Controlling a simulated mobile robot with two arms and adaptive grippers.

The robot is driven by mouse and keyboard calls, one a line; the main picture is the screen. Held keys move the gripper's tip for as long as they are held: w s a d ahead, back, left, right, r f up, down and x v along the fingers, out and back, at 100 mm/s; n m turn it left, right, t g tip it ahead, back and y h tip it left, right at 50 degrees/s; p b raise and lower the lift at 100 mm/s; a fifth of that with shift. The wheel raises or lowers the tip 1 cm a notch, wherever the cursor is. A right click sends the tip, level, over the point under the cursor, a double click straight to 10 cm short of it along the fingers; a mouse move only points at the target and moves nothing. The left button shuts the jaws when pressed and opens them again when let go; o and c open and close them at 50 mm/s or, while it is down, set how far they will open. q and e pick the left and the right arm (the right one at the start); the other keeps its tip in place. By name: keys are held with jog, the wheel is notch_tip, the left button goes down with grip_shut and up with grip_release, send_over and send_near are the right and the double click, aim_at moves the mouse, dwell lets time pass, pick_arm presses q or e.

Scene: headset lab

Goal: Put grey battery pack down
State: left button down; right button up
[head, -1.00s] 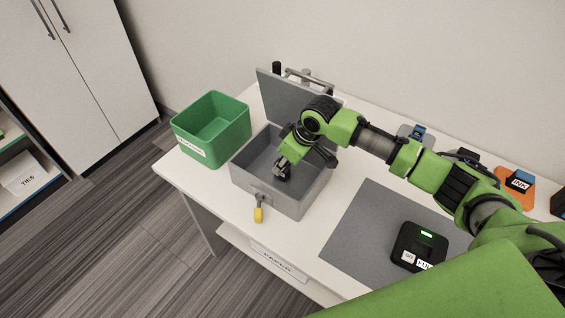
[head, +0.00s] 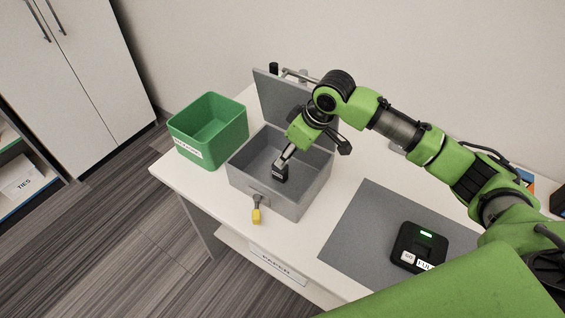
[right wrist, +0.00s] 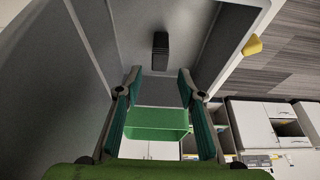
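The grey battery pack (head: 281,173) is a small dark block inside the open grey box (head: 312,198), near the middle of its floor. In the right wrist view the pack (right wrist: 160,52) shows beyond my fingertips, clear of both fingers. My right gripper (head: 286,154) points down into the box just above the pack. Its fingers (right wrist: 158,78) are spread apart with nothing between them. My left gripper is not in view.
A green bin (head: 185,145) stands left of the box. The box lid (head: 280,105) is raised at the back, and a yellow padlock (head: 257,216) hangs at the front. A dark device (head: 405,232) with a green light lies on the grey mat (head: 350,225).

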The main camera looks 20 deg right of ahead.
jog(key=v, duration=0.5)
jog(key=shift+f, duration=0.1)
dwell(0.4)
